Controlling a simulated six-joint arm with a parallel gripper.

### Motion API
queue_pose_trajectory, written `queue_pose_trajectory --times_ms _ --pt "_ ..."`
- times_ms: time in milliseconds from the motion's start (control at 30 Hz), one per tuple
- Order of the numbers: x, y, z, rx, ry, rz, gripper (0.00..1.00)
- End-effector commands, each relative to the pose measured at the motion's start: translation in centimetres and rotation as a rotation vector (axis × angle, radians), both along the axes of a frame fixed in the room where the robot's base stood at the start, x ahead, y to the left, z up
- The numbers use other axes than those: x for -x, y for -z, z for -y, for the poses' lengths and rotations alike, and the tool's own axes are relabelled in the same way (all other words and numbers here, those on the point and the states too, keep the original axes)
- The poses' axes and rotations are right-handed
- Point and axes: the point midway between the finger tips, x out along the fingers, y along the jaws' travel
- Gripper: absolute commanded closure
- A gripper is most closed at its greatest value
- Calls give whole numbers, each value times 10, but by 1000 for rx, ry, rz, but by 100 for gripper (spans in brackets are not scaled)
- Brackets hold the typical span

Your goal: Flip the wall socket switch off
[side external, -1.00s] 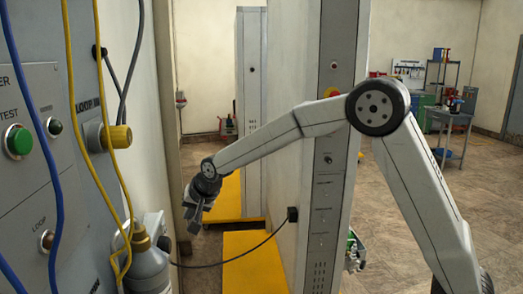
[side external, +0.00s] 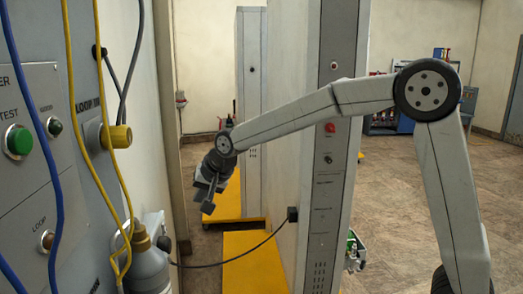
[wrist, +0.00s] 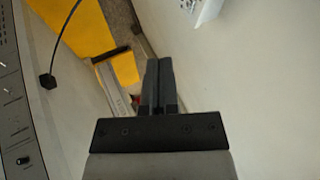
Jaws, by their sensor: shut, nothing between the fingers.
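A white fitting with dark marks (wrist: 205,8) is on the pale wall at the top of the wrist view, cut off by the frame edge. It may be the wall socket; its switch cannot be made out. In the side view a black plug (side external: 167,244) with a cable sits low by the left wall, beside the gas cylinder. The socket face is not visible there. My gripper (side external: 208,207) points down between the left wall and the cabinet, apart from both. Its fingers (wrist: 158,64) are together and empty in the wrist view.
A tall grey cabinet (side external: 333,150) stands right of my gripper. A black cable (side external: 235,260) hangs from its side connector (side external: 292,214) across the passage. A gas cylinder (side external: 148,268) stands at lower left. Yellow platforms (side external: 255,245) lie on the floor below.

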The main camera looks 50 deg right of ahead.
Motion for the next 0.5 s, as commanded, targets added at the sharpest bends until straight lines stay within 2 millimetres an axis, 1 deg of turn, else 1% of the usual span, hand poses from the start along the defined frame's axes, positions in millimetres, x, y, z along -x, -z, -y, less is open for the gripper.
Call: queue_pose_trajectory --times_ms 133,300,500 --pt "0 2 0 0 0 0 100" --pt "4 14 2 0 1 -1 100" --pt "4 15 2 0 1 1 100"
